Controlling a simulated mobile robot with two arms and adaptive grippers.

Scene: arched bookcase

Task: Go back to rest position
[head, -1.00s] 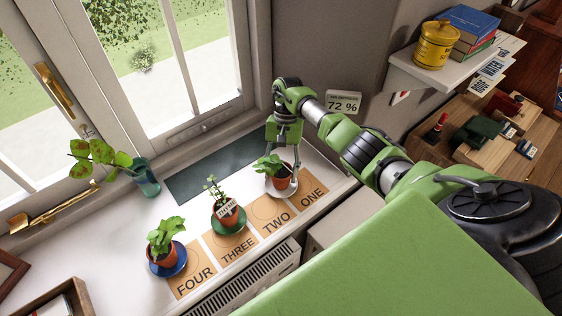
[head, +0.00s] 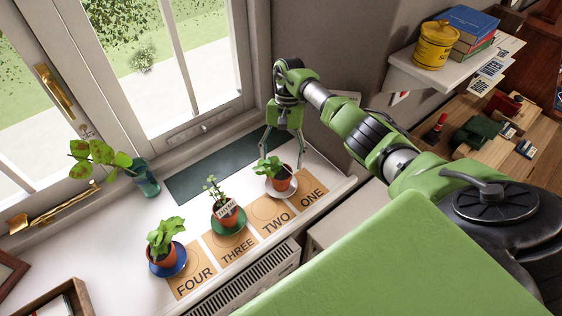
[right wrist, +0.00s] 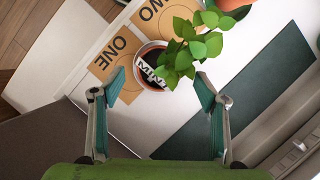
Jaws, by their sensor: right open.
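My right gripper (head: 282,159) is open and empty just behind and above the small potted plant (head: 282,183) at the right end of the sill. That plant stands on a white saucer near the cards ONE and TWO. In the right wrist view the open fingers (right wrist: 160,76) point toward this pot (right wrist: 152,62), which bears a MINT label, with clear space between them and it. My left gripper is not in view.
Two more potted plants stand on a green saucer (head: 244,222) and a blue saucer (head: 179,268) by cards THREE and FOUR. A teal vase (head: 147,182) is at the window. A wall shelf (head: 405,68) holds a yellow canister (head: 435,45) and books.

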